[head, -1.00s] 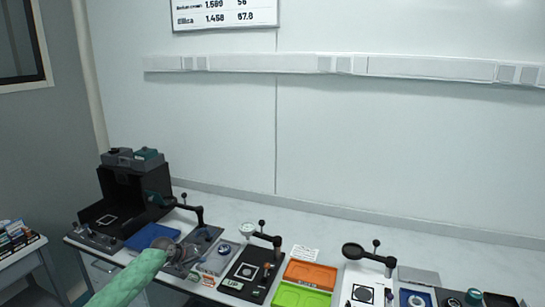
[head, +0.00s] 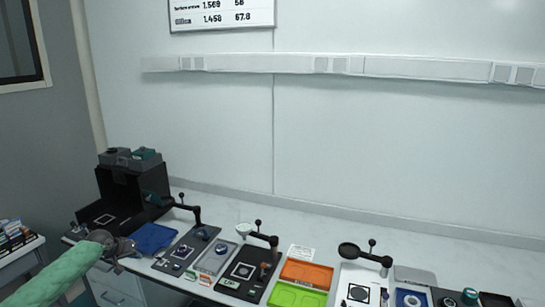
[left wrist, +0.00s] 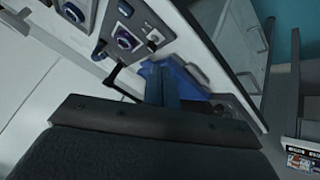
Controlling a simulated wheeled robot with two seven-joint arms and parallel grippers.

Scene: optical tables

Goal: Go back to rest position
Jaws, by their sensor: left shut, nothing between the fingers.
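My left gripper (head: 124,252) is at the left front of the table, at the end of my green-sleeved arm. It is shut and empty, near the blue cloth-like item (head: 153,238) and apart from the fixtures. In the left wrist view its closed fingers (left wrist: 162,86) show in the middle, with the blue item behind them. My right gripper is in neither view.
A black open box (head: 145,188) stands at the table's left end. Fixtures with arms, an orange tray (head: 309,272) and a green tray (head: 297,295) line the table. A side cart with books (head: 14,236) is at far left. Cabinet drawers (head: 118,280) are below the table.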

